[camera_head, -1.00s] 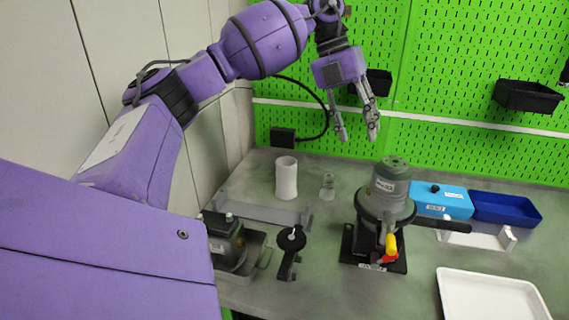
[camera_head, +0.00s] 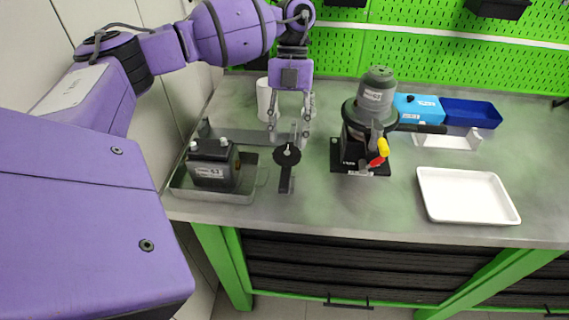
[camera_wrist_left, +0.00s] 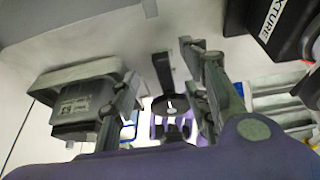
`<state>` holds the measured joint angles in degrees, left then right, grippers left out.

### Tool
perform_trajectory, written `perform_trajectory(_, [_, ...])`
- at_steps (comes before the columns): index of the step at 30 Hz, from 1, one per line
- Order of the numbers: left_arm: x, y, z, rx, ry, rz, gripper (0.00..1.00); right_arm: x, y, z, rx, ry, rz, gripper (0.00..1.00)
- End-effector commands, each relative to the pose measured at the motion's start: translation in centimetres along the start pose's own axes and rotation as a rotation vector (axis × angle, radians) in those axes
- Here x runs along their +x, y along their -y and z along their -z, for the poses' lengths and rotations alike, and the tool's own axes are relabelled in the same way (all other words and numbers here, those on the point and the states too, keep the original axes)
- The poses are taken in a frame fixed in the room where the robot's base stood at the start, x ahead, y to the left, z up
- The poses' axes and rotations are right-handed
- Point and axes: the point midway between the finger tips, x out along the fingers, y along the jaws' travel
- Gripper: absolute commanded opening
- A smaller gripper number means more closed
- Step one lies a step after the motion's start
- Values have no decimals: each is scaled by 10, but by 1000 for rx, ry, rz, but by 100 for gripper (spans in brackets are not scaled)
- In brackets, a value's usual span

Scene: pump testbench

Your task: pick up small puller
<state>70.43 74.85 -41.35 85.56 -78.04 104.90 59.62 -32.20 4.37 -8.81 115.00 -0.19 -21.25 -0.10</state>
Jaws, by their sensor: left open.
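A small black tool with a round disc and a flat bar, which looks like the small puller (camera_head: 287,157), stands on the bench left of centre. It also shows in the left wrist view (camera_wrist_left: 170,104), between the fingers in the picture. My left gripper (camera_head: 289,128) points down, open and empty, just behind and above the tool in the head view. Its two fingers also show in the left wrist view (camera_wrist_left: 163,75), spread apart. I cannot tell the exact gap between fingers and tool. My right gripper is not in view.
A dark box-shaped unit (camera_head: 212,164) sits in a grey tray (camera_head: 213,196) left of the tool. A white cylinder (camera_head: 264,100) stands behind. The pump on its black fixture (camera_head: 348,158) stands to the right, then a white tray (camera_head: 466,195) and a blue bin (camera_head: 471,113).

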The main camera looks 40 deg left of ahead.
Motion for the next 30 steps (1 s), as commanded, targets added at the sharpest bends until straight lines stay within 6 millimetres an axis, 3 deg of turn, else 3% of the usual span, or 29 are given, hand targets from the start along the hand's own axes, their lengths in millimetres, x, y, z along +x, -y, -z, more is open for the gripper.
perform_trajectory(9, [41,3,3,1,2,1,43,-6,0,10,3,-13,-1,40])
perform_trajectory(17, [45,3,2,1,3,1,43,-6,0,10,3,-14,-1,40])
perform_trajectory(27, [45,3,2,1,2,1,0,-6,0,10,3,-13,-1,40])
perform_trajectory(30, [45,3,2,1,2,1,0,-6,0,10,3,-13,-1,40])
